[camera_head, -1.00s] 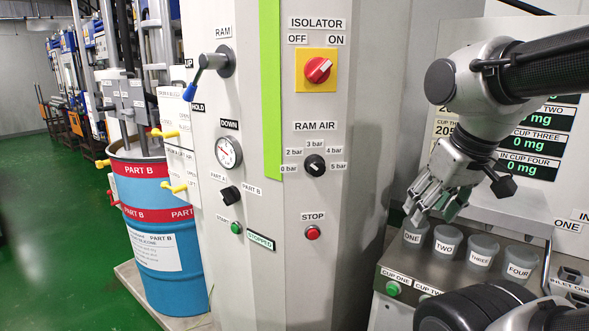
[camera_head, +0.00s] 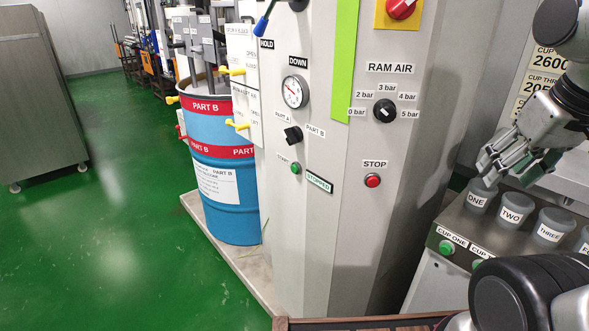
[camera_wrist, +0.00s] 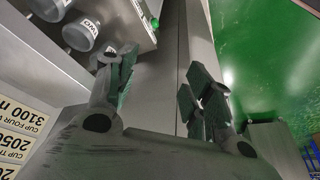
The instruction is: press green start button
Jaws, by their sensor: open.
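The small green start button (camera_head: 295,168) is on the grey cabinet's left face, under a small label and left of the STOPPED sign (camera_head: 318,182). The red stop button (camera_head: 372,180) is on the cabinet's right face. My gripper (camera_head: 490,168) is at the right in the head view, above and beside the cup labelled ONE (camera_head: 478,196), well apart from the start button. In the wrist view my gripper (camera_wrist: 160,90) has its fingers spread with nothing between them. The start button cannot be made out in the wrist view.
The cabinet carries a RAM AIR knob (camera_head: 384,110), a part selector (camera_head: 292,135) and a gauge (camera_head: 295,91). A blue drum (camera_head: 225,205) stands on a plinth to its left. Cups and green cup buttons (camera_head: 446,247) are at the right. Green floor (camera_head: 120,250) is clear at the left.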

